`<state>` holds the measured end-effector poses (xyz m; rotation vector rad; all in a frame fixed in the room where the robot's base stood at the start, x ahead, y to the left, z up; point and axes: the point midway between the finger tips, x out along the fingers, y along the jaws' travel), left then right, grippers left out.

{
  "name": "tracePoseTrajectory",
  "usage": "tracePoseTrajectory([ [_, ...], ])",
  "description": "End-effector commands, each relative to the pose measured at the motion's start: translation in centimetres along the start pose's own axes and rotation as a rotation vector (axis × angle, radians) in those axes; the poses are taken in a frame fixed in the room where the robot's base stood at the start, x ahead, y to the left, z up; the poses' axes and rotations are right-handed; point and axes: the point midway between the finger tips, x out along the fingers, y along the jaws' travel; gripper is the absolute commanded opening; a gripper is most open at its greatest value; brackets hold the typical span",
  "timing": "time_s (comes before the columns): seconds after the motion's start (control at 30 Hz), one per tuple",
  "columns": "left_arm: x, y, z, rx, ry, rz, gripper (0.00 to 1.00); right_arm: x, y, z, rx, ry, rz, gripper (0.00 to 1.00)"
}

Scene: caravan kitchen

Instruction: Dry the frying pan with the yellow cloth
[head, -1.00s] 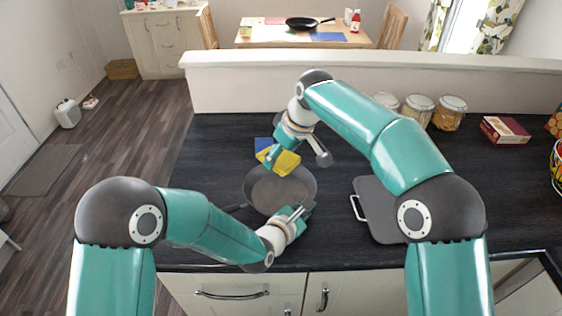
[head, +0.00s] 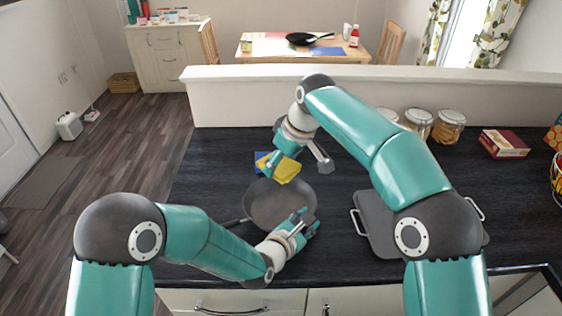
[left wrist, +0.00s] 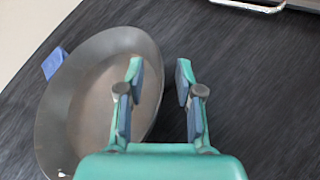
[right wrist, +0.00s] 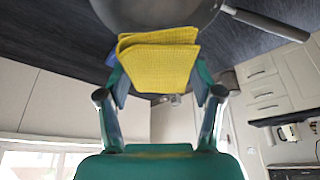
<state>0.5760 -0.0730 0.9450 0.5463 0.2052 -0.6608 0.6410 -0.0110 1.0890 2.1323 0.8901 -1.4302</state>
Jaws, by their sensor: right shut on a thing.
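The dark grey frying pan (head: 272,205) lies on the black worktop, its handle toward the left arm. It also shows in the left wrist view (left wrist: 85,105) and at the top of the right wrist view (right wrist: 160,12). My left gripper (head: 305,222) is at the pan's near right side. In the left wrist view its fingers (left wrist: 160,75) are apart, one over the pan and one beyond the rim. My right gripper (head: 278,168) is shut on the folded yellow cloth (right wrist: 160,62), at the pan's far edge. Whether the cloth touches the pan, I cannot tell.
A blue item (head: 262,157) lies behind the pan, partly hidden by the cloth. A dark grey tray (head: 375,225) with pale handles is at the right, partly behind my right arm. Glass jars (head: 448,126) and a red box (head: 505,143) stand farther back. The worktop left of the pan is clear.

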Motion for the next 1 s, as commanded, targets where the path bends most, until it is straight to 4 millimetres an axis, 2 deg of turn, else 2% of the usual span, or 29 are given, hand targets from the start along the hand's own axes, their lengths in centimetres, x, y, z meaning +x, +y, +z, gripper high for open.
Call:
tracePoseTrajectory([
  [0.17, -0.9, 0.1, 0.0, 0.0, 0.0, 0.0, 0.35, 0.0, 0.0, 0.0, 0.0, 0.0, 0.0, 0.34],
  [0.27, -2.2, 0.1, 0.0, 0.0, 0.0, 0.001, 0.35, 0.0, 0.0, 0.0, 0.0, 0.0, 0.0, 0.34],
  [0.7, -10.3, 0.1, -0.1, 0.0, 0.0, 0.001, 0.35, 0.0, 0.0, 0.0, 0.0, 0.0, 0.0, 0.34],
  [0.83, -11.5, 0.0, -0.1, 0.0, 0.001, 0.0, 0.35, 0.0, 0.0, 0.0, 0.0, 0.0, 0.0, 0.34],
  [1.0, -11.9, 0.0, -0.1, 0.0, 0.001, 0.0, 0.35, 0.0, 0.0, 0.0, 0.0, 0.0, 0.0, 0.34],
])
